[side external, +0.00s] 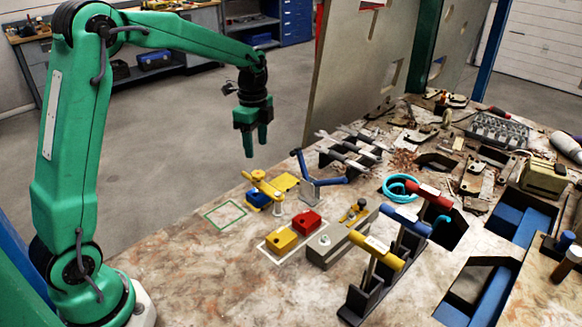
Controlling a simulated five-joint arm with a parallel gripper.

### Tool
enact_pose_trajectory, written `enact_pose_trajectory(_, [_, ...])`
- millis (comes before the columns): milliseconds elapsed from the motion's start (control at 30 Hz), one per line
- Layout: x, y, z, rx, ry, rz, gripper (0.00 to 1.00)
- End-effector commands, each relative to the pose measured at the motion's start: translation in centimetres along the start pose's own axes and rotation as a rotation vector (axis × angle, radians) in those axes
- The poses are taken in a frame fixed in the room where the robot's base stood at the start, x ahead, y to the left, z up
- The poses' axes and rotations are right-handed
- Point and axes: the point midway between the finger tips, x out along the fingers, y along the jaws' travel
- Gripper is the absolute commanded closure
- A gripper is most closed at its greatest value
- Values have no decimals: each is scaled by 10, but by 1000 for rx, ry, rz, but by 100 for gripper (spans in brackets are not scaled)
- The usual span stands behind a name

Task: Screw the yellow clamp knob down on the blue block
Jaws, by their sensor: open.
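The yellow clamp knob (258,175) sits on top of a yellow clamp arm (268,187). The arm slants across the blue block (256,199), which lies low on the bench beneath it and is partly covered. Whether the clamp touches the block is too small to tell. My gripper (256,146) hangs in the air above the knob, fingers pointing down, open and with nothing between them. It is clearly apart from the clamp.
A yellow block (281,241) and a red block (307,222) stand in front, right of the clamp. A blue-handled tool (325,181) stands to the right. T-handled tools (376,250) stand in a dark rack at front. A green-outlined area (225,214) at left is empty.

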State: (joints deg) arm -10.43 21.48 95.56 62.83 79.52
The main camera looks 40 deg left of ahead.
Motion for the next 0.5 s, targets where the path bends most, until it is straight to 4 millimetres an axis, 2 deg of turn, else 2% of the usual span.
enact_pose_trajectory(500, [1, 0, 0, -743, -1, 1, 49])
